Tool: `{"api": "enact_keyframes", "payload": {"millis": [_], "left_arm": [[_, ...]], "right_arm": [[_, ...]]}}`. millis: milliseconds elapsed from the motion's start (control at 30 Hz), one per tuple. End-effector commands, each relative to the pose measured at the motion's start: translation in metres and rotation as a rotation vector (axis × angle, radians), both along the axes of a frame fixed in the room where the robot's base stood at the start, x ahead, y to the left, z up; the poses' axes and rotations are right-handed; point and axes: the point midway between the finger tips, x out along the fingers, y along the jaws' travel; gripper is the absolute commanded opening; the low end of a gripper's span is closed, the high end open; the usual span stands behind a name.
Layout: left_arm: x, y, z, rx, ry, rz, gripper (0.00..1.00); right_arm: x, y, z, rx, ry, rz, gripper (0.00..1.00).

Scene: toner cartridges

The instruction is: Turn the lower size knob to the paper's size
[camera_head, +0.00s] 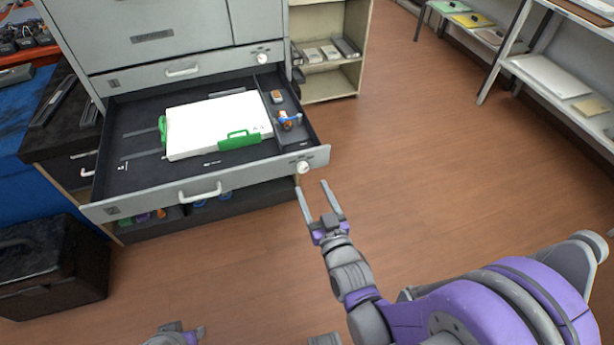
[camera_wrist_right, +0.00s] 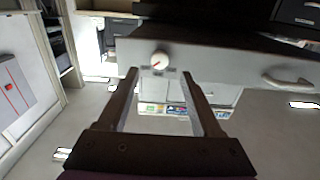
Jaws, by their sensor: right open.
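The lower size knob (camera_head: 303,167) is a small white dial at the right end of the open lower drawer's (camera_head: 150,202) front. The right wrist view shows this knob (camera_wrist_right: 159,60) with a red mark on its face. My right gripper (camera_head: 312,188) is open and empty, just in front of the knob and apart from it. In the right wrist view, the knob appears between and just beyond the fingertips (camera_wrist_right: 159,72). The white paper stack (camera_head: 205,122) lies flat in the drawer between green guides (camera_head: 240,140). Its size marking is too small to read.
An upper knob (camera_head: 262,58) sits on the shut drawer above. The lower drawer has a white handle (camera_head: 200,192). Small orange and blue parts (camera_head: 288,119) lie in its right compartment. A black case (camera_head: 50,265) stands at left. Floor (camera_head: 430,170) is clear to the right.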

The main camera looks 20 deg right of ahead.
Motion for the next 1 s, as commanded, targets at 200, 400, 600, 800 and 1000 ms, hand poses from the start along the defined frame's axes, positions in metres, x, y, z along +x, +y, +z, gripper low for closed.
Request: {"api": "enact_keyframes", "payload": {"millis": [200,400,600,800,1000], "left_arm": [[0.0,0.0,-0.003,0.0,0.001,0.0,0.33],[0.0,0.0,-0.005,0.0,0.001,0.0,0.33],[0.0,0.0,-0.005,0.0,0.001,0.0,0.33],[0.0,0.0,-0.005,0.0,0.001,0.0,0.33],[0.0,0.0,-0.005,0.0,0.001,0.0,0.33]], "right_arm": [[0.039,0.001,-0.001,-0.002,0.001,0.0,0.66],[0.057,0.002,-0.001,-0.002,0.001,0.0,0.66],[0.06,0.002,0.0,-0.001,0.001,0.0,0.66],[0.06,0.002,0.0,-0.001,0.001,0.0,0.52],[0.059,0.002,0.0,-0.001,0.001,0.0,0.16]]}}
